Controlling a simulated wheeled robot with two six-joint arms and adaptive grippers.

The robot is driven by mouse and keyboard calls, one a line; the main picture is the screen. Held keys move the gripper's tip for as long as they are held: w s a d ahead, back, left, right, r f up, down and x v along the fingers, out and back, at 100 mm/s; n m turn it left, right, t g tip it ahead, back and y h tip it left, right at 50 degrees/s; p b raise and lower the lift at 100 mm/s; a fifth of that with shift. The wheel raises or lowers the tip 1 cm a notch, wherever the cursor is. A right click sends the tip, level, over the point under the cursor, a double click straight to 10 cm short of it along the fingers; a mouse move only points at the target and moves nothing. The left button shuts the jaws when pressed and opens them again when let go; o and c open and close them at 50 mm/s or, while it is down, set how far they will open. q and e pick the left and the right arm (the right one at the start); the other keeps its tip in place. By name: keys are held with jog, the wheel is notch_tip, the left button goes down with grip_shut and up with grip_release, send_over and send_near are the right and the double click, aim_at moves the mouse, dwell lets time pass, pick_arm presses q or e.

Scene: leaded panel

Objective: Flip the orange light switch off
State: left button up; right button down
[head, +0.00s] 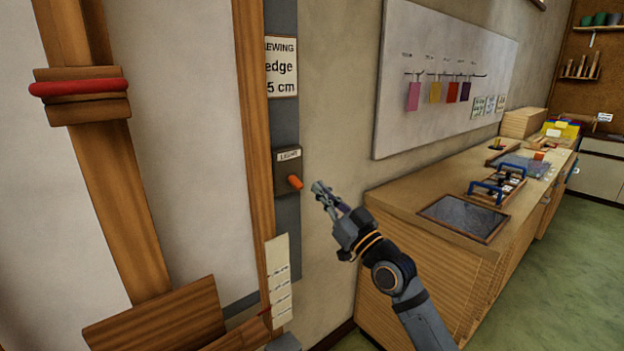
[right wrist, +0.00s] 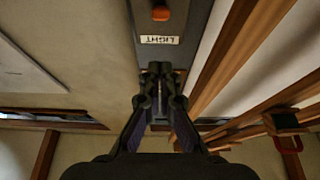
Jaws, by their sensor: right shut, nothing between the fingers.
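The orange light switch (head: 295,182) is a short lever on a dark box (head: 287,160) with a white label reading LIGHT, fixed to a grey strip on the wall. In the head view the lever sticks out and points toward the lower right. My right gripper (head: 318,188) is shut and empty, just to the right of the lever, with a small gap seen between them. In the right wrist view the orange lever (right wrist: 161,13) is at the top edge, beyond the fingertips (right wrist: 160,70), and the label appears upside down. My left gripper is not in view.
A wooden post (head: 258,130) runs along the left of the switch, and a paper strip (head: 279,280) hangs below. A wooden counter (head: 400,200) with trays stands at the right. A white board (head: 440,40) with coloured samples hangs above it. Bare wall lies right of the switch.

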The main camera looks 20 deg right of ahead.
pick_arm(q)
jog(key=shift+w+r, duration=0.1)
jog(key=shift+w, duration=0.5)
pick_arm(e)
jog(key=s+f, duration=0.2)
jog(key=shift+s+d+f, duration=0.2)
jog(key=shift+d+f, duration=0.1)
jog(key=shift+d, duration=0.1)
